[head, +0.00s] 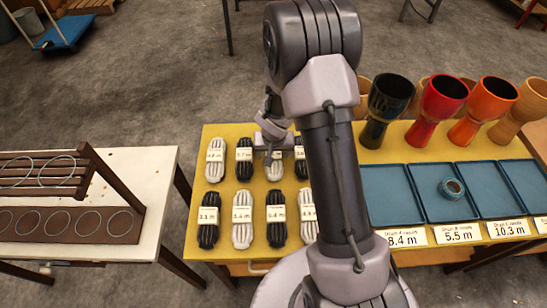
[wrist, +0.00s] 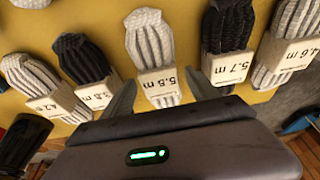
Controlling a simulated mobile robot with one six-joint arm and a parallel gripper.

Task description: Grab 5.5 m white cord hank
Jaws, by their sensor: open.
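The white cord hank with the 5.5 m tag (wrist: 148,42) is in the middle of the wrist view. In the head view this hank (head: 274,172) lies in the back row on the yellow table, partly hidden by my gripper. My gripper (wrist: 160,92) is open. Its two fingers stand on either side of the hank's tag end, with the tag between them. In the head view my gripper (head: 273,147) is over the far end of the hank. I cannot tell whether the fingers touch it.
A black 5.7 m hank (wrist: 228,28) and a black 3.8 m hank (wrist: 82,58) lie close on either side. Other black and white hanks fill two rows. Blue trays (head: 390,195) and goblet drums (head: 438,100) are at the right. A white workbench (head: 150,185) stands left.

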